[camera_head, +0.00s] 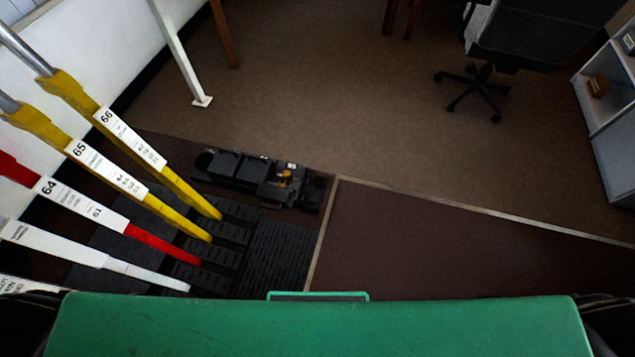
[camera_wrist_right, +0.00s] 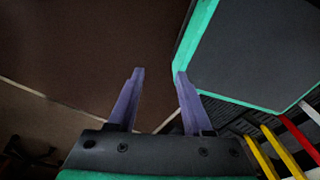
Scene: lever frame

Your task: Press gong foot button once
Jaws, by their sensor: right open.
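A low black unit (camera_head: 255,174) lies on the floor just beyond the lever frame in the head view. It has dark flat plates on its left and a small orange-yellow part (camera_head: 285,178) near its right end. I cannot tell for sure which part is the gong foot button. My right gripper (camera_wrist_right: 159,74) shows in the right wrist view, with its two purple fingers apart and nothing between them. It is not in the head view, and no contact with the unit shows. My left gripper is in neither view.
Yellow levers (camera_head: 130,140), a red lever (camera_head: 110,210) and a white lever (camera_head: 90,258) lean in from the left, over black slotted plates (camera_head: 222,230). An office chair (camera_head: 520,40) stands at the far right, near a shelf (camera_head: 606,105). The brown floor (camera_head: 400,140) between is clear.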

